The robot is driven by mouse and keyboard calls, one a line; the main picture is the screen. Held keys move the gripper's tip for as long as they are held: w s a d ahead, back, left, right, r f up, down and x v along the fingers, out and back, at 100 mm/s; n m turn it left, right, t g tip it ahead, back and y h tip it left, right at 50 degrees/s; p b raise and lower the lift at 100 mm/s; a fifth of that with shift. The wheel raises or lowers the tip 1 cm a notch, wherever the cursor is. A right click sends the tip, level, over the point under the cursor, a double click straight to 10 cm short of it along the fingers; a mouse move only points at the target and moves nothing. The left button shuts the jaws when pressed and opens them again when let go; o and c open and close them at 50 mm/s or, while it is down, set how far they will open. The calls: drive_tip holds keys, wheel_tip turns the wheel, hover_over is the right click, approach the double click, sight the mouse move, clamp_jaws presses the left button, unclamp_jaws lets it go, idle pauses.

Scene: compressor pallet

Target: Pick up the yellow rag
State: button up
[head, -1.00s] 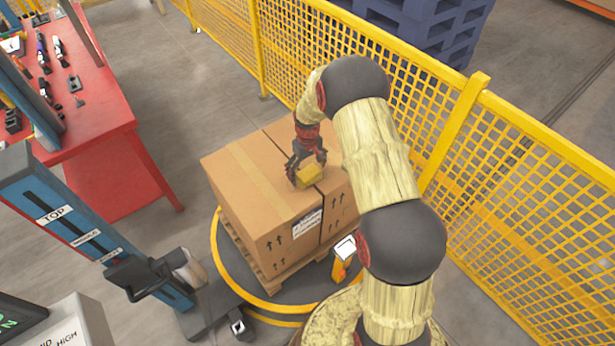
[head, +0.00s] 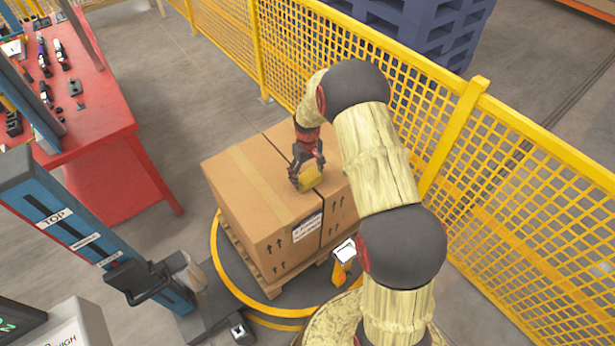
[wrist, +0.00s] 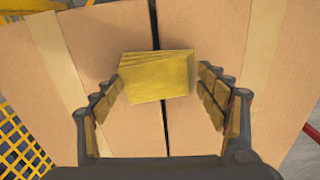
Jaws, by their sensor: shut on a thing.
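The yellow rag (head: 311,178) is a folded, block-like bundle over the top of the cardboard boxes, near the seam between them. It also shows in the wrist view (wrist: 157,75), where it spans the dark gap between the two boxes. My gripper (head: 304,180) is shut on the rag, pointing down from above. In the wrist view its padded fingers (wrist: 160,79) stand on either side of the rag, with the rag between their tips. I cannot tell whether the rag still touches the box top.
The cardboard boxes (head: 255,195) sit on a wooden pallet (head: 263,284) on a round turntable with a yellow ring (head: 222,262). Yellow mesh fencing (head: 520,165) stands close on the right. A blue column (head: 75,225) and a red tool bench (head: 95,115) are on the left.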

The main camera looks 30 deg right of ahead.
sight(307, 177)
drive_tip(key=shift+r, duration=0.4)
wheel_tip(307, 177, up, 2)
drive_tip(key=shift+r+p, duration=0.1)
drive_tip(key=shift+p, duration=0.4)
drive_tip(key=s+a+r+p, duration=0.3)
drive_tip(key=s+a+r, duration=0.5)
drive_tip(key=s+r, duration=0.2)
drive_tip(key=shift+s+a, duration=0.3)
drive_tip(key=shift+s, duration=0.25)
drive_tip(key=o, duration=0.6)
drive_tip(key=c, duration=0.4)
drive_tip(key=shift+c, duration=0.2)
